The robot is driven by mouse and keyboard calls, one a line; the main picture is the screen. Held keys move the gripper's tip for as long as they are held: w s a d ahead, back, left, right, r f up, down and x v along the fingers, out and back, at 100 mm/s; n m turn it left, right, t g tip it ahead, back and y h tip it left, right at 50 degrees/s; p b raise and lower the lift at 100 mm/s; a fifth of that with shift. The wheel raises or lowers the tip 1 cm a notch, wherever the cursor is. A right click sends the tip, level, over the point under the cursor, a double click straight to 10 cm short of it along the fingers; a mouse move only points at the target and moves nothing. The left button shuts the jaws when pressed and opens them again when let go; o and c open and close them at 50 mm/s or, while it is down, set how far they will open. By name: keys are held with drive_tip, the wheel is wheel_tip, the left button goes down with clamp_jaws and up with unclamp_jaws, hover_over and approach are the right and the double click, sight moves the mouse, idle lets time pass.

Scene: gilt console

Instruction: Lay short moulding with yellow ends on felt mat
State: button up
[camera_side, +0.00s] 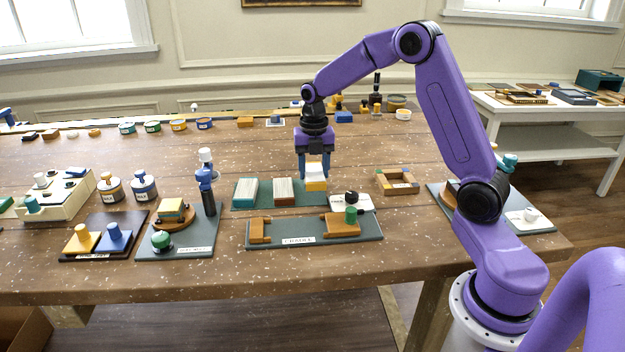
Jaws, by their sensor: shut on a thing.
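My gripper (315,174) points straight down with its blue fingers shut on a short pale moulding (316,185). The moulding's near end is yellow; its far end is hidden by the fingers. It is at the right end of a dark green felt mat (265,204). I cannot tell whether it touches the mat or is held just above it. Two other mouldings lie side by side on the mat to the left: one pale with teal (246,191), one pale with reddish brown (284,191).
In front of the mat is a board labelled cradle (297,240) with orange supports. A white block with a black knob (351,200) stands close right of the mat, and a wooden frame tray (398,182) beyond it. A blue-topped upright tool (206,190) stands at left.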

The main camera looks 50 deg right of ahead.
sight(312, 171)
drive_tip(key=shift+w+d+f, duration=0.1)
drive_tip(key=shift+w+f, duration=0.25)
drive_tip(key=shift+f, duration=1.5)
drive_tip(key=shift+s+f, duration=0.1)
drive_tip(key=shift+f, duration=0.05)
drive_tip(key=o, duration=1)
drive_tip(key=shift+o, duration=0.2)
